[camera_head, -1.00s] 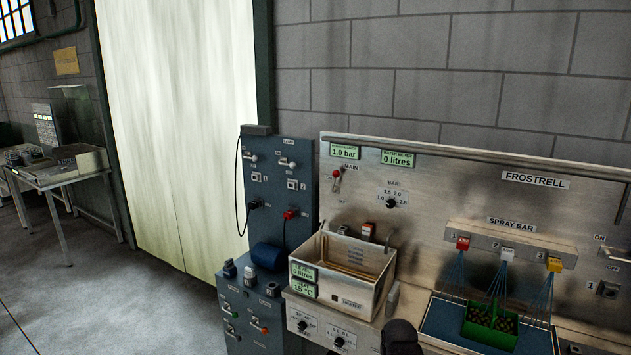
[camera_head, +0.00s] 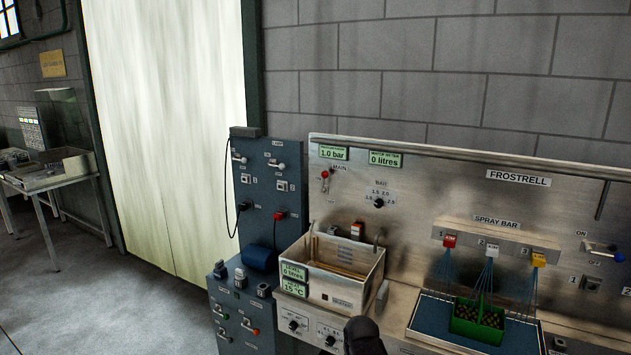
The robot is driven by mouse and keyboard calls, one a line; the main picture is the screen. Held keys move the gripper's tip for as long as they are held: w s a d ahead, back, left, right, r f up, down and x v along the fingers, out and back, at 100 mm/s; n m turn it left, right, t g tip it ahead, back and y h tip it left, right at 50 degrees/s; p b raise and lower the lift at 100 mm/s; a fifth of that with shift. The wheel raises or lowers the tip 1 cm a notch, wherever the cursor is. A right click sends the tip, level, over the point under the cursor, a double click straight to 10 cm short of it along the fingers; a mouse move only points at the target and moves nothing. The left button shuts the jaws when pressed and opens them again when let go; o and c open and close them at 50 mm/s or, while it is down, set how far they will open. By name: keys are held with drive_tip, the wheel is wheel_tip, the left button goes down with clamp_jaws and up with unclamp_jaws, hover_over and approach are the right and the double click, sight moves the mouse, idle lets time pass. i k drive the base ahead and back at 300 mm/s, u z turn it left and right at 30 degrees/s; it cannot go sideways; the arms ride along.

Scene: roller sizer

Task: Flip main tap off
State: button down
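The main tap (camera_head: 325,176) is a small red-knobbed lever on the steel panel, just left of the MAIN label and below the 1.0 bar display (camera_head: 333,153). Its red knob is at the top; the exact lever position is too small to read. A dark rounded end (camera_head: 365,337), which looks like my gripper, shows at the bottom edge. It is well below the tap and apart from it in the picture. Its fingers cannot be made out. Blue jets show under the spray bar (camera_head: 495,235), above a green tray (camera_head: 478,318).
A steel tank (camera_head: 333,277) stands below the tap in front of the panel. A blue-grey switch cabinet (camera_head: 267,190) stands to its left, with a lower control box beneath. A lever with a blue handle (camera_head: 604,250) is at the far right. Open floor (camera_head: 110,290) lies left.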

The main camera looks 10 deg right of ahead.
sight(325, 175)
drive_tip(key=z, duration=0.05)
drive_tip(key=i, duration=1)
drive_tip(key=u, duration=0.05)
